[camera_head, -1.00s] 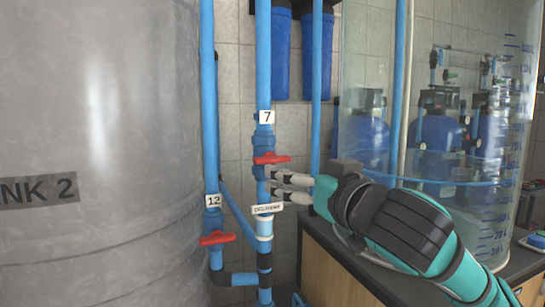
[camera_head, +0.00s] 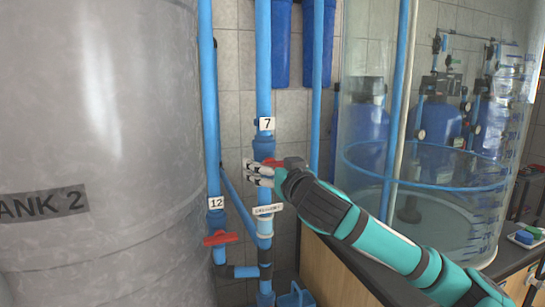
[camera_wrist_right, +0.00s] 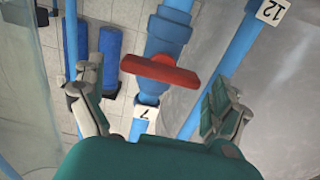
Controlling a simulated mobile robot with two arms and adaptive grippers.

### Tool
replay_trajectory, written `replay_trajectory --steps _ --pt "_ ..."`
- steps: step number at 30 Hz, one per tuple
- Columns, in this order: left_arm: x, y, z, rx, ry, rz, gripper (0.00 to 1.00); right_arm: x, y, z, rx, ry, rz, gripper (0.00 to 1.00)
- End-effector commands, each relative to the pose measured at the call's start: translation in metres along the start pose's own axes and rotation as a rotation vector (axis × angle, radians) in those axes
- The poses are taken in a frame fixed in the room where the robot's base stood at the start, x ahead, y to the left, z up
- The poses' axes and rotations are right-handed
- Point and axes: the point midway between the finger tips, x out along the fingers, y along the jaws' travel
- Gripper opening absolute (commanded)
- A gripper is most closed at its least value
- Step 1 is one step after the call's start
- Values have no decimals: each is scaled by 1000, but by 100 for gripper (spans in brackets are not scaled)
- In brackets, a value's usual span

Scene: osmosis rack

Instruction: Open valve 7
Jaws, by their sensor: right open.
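Valve 7's red handle (camera_head: 273,162) sits on a vertical blue pipe below the white "7" label (camera_head: 267,124). It lies crosswise to the pipe, partly hidden by my right gripper (camera_head: 259,174) in the head view. In the right wrist view the whole red handle (camera_wrist_right: 160,70) shows between the two spread fingers of my right gripper (camera_wrist_right: 152,85), with a gap on each side. The "7" label (camera_wrist_right: 146,112) also shows there. My right gripper is open and holds nothing. My left gripper is not in view.
Valve 12's red handle (camera_head: 220,238) is on the neighbouring pipe, lower left. A large grey tank (camera_head: 100,120) stands at the left. A clear graduated tank (camera_head: 430,200) stands on the counter at the right.

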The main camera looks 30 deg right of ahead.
Motion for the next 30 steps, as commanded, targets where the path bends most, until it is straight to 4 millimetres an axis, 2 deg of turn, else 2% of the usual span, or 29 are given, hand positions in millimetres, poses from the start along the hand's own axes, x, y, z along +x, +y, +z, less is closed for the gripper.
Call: replay_trajectory --steps 5,14,25,26,30 --pt "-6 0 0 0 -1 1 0 14 0 -1 0 0 0 100" --pt "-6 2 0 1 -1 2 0 16 0 0 -1 1 -1 100" --pt "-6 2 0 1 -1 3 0 16 0 0 0 0 0 53" --pt "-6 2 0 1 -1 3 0 16 0 0 0 0 0 50" --pt "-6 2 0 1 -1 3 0 16 0 0 -1 0 0 50"
